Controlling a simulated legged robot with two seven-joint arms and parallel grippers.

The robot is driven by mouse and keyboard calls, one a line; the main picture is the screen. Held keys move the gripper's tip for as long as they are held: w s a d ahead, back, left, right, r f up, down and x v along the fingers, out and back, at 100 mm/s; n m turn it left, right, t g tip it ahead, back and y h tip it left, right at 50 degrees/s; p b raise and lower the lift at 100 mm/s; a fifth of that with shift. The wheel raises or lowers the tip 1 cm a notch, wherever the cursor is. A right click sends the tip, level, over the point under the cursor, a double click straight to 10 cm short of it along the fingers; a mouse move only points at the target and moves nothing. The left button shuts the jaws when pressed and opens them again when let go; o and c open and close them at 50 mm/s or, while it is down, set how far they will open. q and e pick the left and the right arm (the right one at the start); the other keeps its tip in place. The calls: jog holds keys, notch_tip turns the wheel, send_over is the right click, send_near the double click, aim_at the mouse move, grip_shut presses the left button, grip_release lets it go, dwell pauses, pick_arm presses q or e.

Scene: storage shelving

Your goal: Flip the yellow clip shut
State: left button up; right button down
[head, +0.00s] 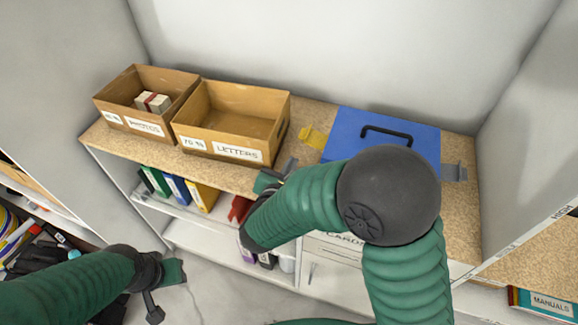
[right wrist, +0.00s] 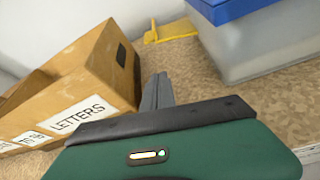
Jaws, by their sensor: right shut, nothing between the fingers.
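The yellow clip (head: 313,137) sticks out from the left side of the blue-lidded box (head: 345,128), swung outward. In the right wrist view the yellow clip (right wrist: 172,31) is beyond my fingers, near the clear box body (right wrist: 262,48). My right gripper (head: 290,165) is shut and empty at the shelf's front edge, in front of the clip and apart from it. Its grey fingers (right wrist: 157,92) point toward the clip in the right wrist view. My left gripper (head: 160,298) hangs low at the left; its finger opening is unclear.
An open cardboard LETTERS box (head: 237,152) stands left of the clip, with a PHOTOS box (head: 142,125) beyond it. A grey clip (head: 455,172) sticks out on the blue lid's right. Binders (head: 202,195) stand on the lower shelf. Bare shelf top lies before the yellow clip.

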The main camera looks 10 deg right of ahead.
aim_at(315, 137)
jog(key=w, duration=0.3)
jog(key=w+d+f, duration=0.1)
jog(key=shift+w+d+f, duration=0.1)
jog(key=shift+w, duration=0.2)
jog(key=r, duration=0.1)
jog(key=r+p, duration=0.1)
jog(key=r, duration=0.1)
jog(key=shift+s+d+r+p, duration=0.25)
jog(key=shift+s+d+p, duration=0.1)
jog(key=shift+s+d, duration=0.1)
jog(key=shift+d, duration=0.2)
pick_arm(q)
jog(key=shift+a+r, duration=0.4)
jog(key=shift+r, duration=0.35)
pick_arm(e)
jog(key=shift+a, duration=0.1)
